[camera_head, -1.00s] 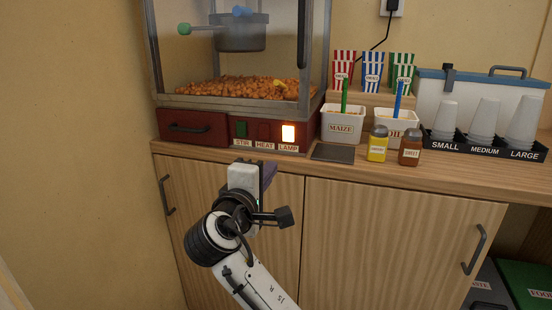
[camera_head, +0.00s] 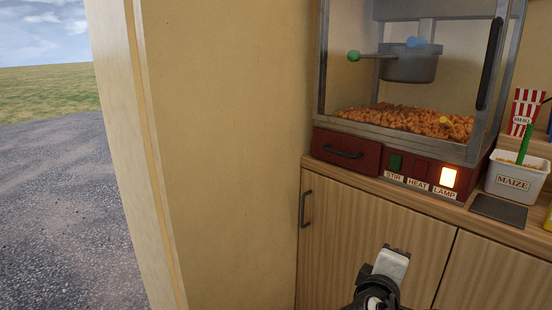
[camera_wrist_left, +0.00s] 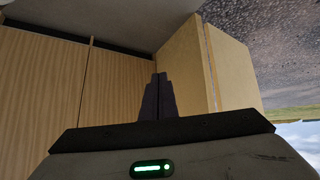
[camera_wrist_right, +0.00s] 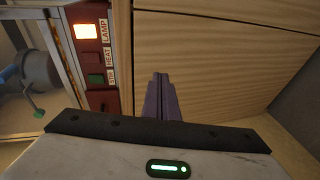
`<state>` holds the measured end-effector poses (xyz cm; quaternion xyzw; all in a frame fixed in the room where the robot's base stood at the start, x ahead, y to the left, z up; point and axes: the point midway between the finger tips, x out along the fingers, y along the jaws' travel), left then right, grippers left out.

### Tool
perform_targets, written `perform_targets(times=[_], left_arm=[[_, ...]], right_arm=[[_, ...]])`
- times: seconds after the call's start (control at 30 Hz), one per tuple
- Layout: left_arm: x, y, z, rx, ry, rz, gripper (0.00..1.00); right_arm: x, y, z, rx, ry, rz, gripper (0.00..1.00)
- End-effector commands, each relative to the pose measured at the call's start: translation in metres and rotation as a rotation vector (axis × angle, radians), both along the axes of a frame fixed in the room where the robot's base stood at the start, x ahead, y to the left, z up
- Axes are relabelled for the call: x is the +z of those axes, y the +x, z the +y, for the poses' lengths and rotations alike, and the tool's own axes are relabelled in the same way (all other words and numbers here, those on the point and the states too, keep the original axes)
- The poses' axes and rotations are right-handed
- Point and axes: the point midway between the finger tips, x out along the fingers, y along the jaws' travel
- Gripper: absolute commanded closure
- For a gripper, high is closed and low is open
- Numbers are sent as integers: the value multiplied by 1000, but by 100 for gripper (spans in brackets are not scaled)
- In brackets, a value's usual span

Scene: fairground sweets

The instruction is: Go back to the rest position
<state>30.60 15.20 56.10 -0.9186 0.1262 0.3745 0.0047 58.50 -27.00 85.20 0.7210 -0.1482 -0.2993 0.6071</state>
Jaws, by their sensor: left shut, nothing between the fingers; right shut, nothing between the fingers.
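My right gripper (camera_head: 398,248) is low in the head view, in front of the wooden cabinet (camera_head: 370,235) and below the popcorn machine (camera_head: 395,165). In the right wrist view its dark fingers (camera_wrist_right: 160,78) are together with nothing between them. The cabinet front lies beyond them. My left gripper is outside the head view. In the left wrist view its fingers (camera_wrist_left: 160,78) are shut and empty, with cabinet doors (camera_wrist_left: 110,90) to the left and a pale wall end (camera_wrist_left: 225,65) to the right.
The machine's lamp switch (camera_head: 448,177) glows. A maize tub (camera_head: 515,175) and a dark mat (camera_head: 499,211) sit on the counter at right. A red-striped carton (camera_head: 525,110) stands behind. A beige wall (camera_head: 220,150) fills the middle. Open gravel (camera_head: 60,210) lies beyond its end at left.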

Motion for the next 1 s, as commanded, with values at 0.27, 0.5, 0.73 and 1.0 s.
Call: perform_targets(times=[0.27, 0.5, 0.73, 1.0], left_arm=[[26, -2, 2, 4, 9, 11, 100], [41, -2, 4, 9, 14, 11, 100], [46, 1, 5, 12, 14, 7, 100], [46, 1, 5, 12, 14, 7, 100]], right_arm=[[-177, -100, 64, 197, 597, 149, 100], [-239, -227, 104, 96, 1151, 186, 100], [-246, -280, 113, -14, 1385, 164, 100], [-246, -282, 113, -19, 1394, 162, 100]])
